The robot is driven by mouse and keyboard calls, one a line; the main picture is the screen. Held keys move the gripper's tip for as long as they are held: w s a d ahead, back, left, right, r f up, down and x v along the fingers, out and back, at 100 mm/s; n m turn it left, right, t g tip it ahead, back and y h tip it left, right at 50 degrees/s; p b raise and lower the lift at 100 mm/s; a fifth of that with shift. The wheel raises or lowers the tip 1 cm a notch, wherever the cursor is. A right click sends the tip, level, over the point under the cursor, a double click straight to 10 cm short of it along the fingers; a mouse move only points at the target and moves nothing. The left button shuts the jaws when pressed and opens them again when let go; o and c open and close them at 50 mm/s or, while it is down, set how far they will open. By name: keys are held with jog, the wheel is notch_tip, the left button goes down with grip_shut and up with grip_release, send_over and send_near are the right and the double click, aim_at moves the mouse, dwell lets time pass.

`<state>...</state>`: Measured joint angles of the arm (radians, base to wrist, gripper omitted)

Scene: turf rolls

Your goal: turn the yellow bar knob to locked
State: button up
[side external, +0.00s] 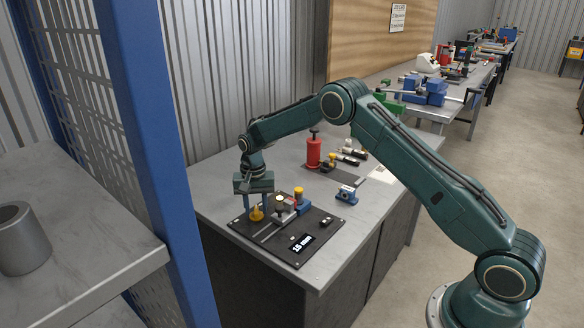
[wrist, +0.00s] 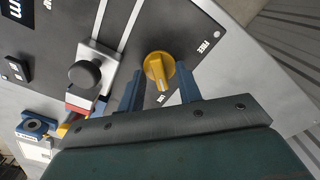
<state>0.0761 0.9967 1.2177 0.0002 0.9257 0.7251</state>
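The yellow bar knob (wrist: 158,68) sits on a dark panel (wrist: 205,22). In the wrist view its raised bar runs roughly up and down the picture, with a pale line along it. A white label reading FREE (wrist: 205,46) lies to its upper right. Another small white label (wrist: 162,98) lies below it, too small to read surely. My gripper (wrist: 158,72) is open, its blue fingers on either side of the knob, with gaps showing. In the side view my gripper (side external: 258,208) points down over the knob (side external: 256,214); I cannot tell its exact height.
A slider with a black knob (wrist: 84,74) stands left of the knob on the same panel. A blue block (side external: 346,194) and red cylinder (side external: 314,150) stand on the bench behind.

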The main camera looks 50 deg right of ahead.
aim_at(257, 210)
notch_tip(257, 210, up, 14)
dwell(0.8)
jog(key=s+a+r+n+t, duration=0.3)
jog(key=s+r+n, duration=0.2)
jog(key=s+r, duration=1.35)
jog(key=s+f+n+t, duration=0.1)
jog(key=s+f+n, duration=0.1)
jog(key=s, duration=0.9)
jog(key=s+a+f+n+t, duration=0.1)
jog(key=s+f+n, duration=0.1)
jog(key=s, duration=0.9)
jog(key=shift+s+a+f+t, duration=0.25)
jog(key=shift+s+f+t, duration=0.1)
jog(key=shift+f, duration=0.2)
